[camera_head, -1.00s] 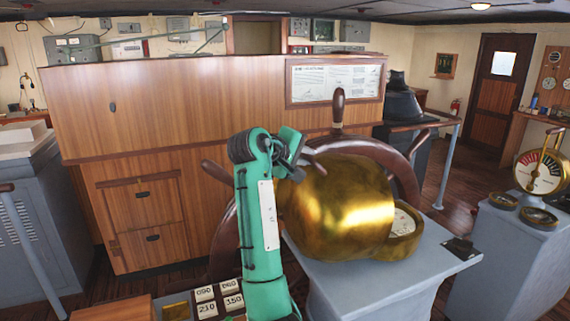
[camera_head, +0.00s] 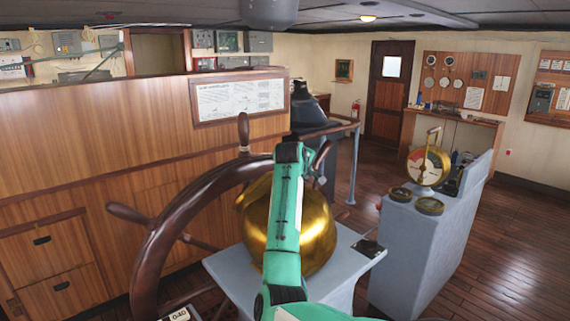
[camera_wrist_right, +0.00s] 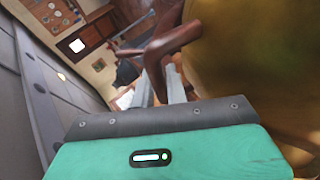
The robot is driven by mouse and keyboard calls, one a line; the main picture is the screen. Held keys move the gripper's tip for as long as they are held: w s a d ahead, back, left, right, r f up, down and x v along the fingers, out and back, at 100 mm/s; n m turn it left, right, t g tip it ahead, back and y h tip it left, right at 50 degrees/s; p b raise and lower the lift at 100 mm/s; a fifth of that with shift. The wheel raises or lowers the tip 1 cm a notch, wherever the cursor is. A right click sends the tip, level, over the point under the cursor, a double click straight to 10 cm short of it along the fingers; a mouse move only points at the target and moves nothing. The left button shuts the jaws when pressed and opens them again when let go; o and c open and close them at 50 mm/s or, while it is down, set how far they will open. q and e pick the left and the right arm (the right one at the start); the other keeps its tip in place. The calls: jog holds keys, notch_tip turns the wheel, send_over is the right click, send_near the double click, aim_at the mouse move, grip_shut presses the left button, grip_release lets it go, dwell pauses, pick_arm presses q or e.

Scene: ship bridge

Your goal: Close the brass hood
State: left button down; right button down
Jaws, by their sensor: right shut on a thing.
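The brass hood (camera_head: 258,220) is a shiny rounded shell on a grey pedestal (camera_head: 346,262), just right of the ship's wheel. My green right arm crosses in front of it and covers its middle, so I cannot see the compass dial or how far the hood is closed. In the right wrist view the hood (camera_wrist_right: 250,60) fills the upper right, very close to the right gripper (camera_wrist_right: 168,85). My left gripper is out of view.
The wooden ship's wheel (camera_head: 158,250) stands close on the left, its spokes near the hood. A grey console (camera_head: 425,245) with a brass telegraph (camera_head: 428,167) and two round brass pieces stands to the right. A wooden cabinet (camera_head: 90,150) is behind. Open floor lies at far right.

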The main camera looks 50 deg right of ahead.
jog(key=s+d+f+m+y, duration=0.1)
jog(key=d+f+y, duration=0.3)
jog(key=d+f, duration=0.5)
jog(key=shift+s+d+f+t, duration=0.4)
jog(key=shift+s+f, duration=0.3)
jog(key=shift+f, duration=0.1)
jog(key=shift+f+y, duration=0.1)
jog(key=shift+y, duration=0.2)
jog(key=c, duration=1.7)
grip_release()
jog(key=o, duration=0.3)
jog(key=shift+d+f, duration=0.15)
jog(key=shift+f, duration=0.05)
